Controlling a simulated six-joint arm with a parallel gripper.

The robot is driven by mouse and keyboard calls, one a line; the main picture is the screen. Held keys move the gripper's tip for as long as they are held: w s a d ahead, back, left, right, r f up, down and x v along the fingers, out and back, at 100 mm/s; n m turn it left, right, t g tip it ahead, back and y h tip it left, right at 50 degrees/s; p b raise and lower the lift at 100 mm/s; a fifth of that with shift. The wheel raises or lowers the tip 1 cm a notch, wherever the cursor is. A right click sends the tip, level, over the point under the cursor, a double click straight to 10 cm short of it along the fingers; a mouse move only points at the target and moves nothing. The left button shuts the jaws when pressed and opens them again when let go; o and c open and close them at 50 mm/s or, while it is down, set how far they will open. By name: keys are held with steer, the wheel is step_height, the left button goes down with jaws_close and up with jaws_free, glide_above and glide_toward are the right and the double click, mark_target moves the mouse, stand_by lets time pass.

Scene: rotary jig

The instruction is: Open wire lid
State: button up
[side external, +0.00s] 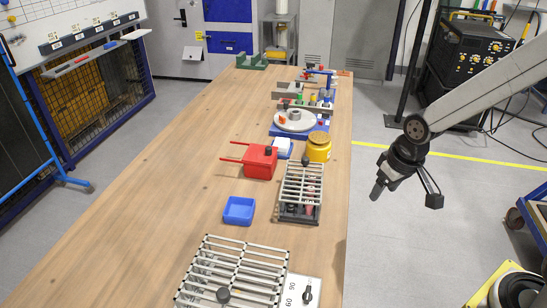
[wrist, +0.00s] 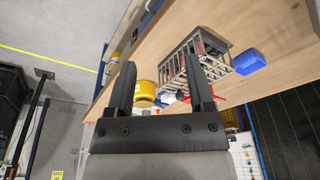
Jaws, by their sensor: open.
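A wire lid of pale bars (side external: 302,182) lies over a dark-based box in the middle of the table near its right edge; it looks closed. A black knob shows at its far end. The barred box also shows in the wrist view (wrist: 205,62), beyond my fingers, partly covered by the right one. A larger barred rack (side external: 233,268) with a black knob stands at the near end; I cannot tell whether it is also a lid. My gripper (side external: 376,191) is open and empty, off the table's right side and apart from both. Its two fingers spread wide in the wrist view (wrist: 159,57).
A blue tray (side external: 239,211), a red box with two rods (side external: 260,162) and a yellow pot (side external: 318,147) stand around the lidded box. A white disc jig (side external: 294,122) is farther back. A dial plate (side external: 304,291) adjoins the near rack. The table's left side is clear.

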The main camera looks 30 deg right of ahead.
mark_target(306, 158)
steer(key=shift+w+a+r+m+g, duration=0.1)
steer(key=shift+w+a+m+g, duration=0.35)
steer(key=shift+w, duration=3.8)
steer(key=shift+w+a+r+m+g, duration=0.15)
steer(key=shift+w+m+g, duration=0.4)
steer(key=shift+w, duration=3.65)
steer(key=shift+w+a+r+m+g, duration=0.2)
steer(key=shift+w+m, duration=0.5)
steer(key=shift+w, duration=3.55)
steer(key=shift+a+f, duration=0.1)
steer(key=shift+f, duration=3.9)
jaws_close()
steer(key=shift+r, duration=0.1)
